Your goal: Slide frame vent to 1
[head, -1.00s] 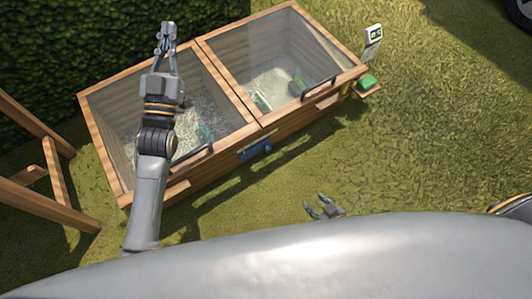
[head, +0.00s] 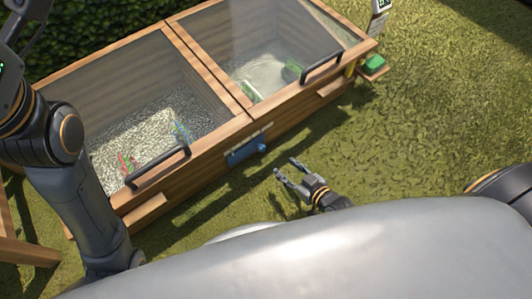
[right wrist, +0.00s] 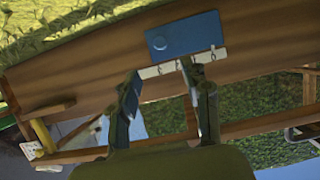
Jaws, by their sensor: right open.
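The frame vent (head: 247,150) is a blue plate on the wooden front of the cold frame, below the middle divider. In the right wrist view the blue vent plate (right wrist: 185,37) has a round knob and lies along a pale strip (right wrist: 180,64) with small dark marks, too small to read. My right gripper (head: 285,167) is open and empty, low in front of the vent and apart from it. In the right wrist view its fingers (right wrist: 160,72) point toward the strip. My left arm comes in at the left, but its gripper is outside the picture.
The cold frame (head: 238,98) has two glass lids with dark handles (head: 159,167) (head: 321,67). A green object (head: 374,64) sits on a side shelf at the right. A wooden stand (head: 30,252) is at the lower left. Grass before the frame is clear.

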